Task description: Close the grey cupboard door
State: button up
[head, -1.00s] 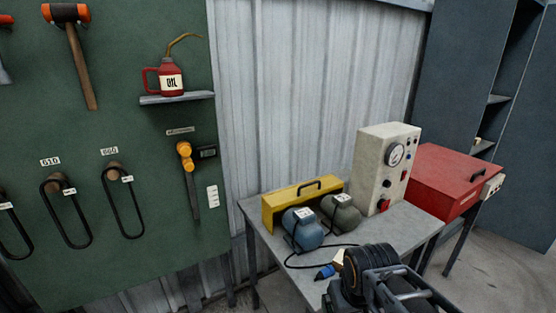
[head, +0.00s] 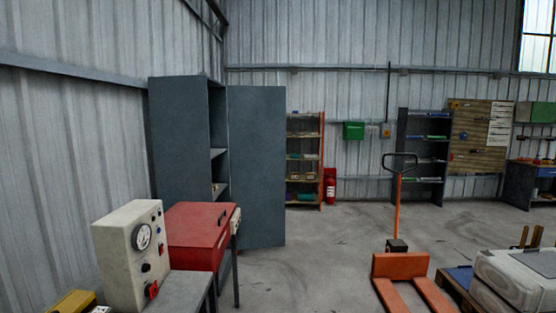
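The grey cupboard (head: 182,135) stands against the left wall in the head view. Its blue-grey door (head: 257,165) stands wide open, swung out to the right of the cupboard. The opening shows a dark inside with shelves (head: 217,153) and small items on one of them. The lower part of the cupboard is hidden behind a red box and a table. No handle can be made out on the door. My gripper is not in view now.
A table (head: 180,293) in front of the cupboard bears a cream gauge box (head: 132,252) and a red box (head: 197,236). An orange pallet truck (head: 398,225) stands at right, near a loaded pallet (head: 462,277). Open floor (head: 320,245) lies right of the door.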

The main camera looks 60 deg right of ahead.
aim_at(257, 114)
jog(key=z, duration=2.25)
jog(key=i, duration=8.65)
jog(key=u, duration=4.3)
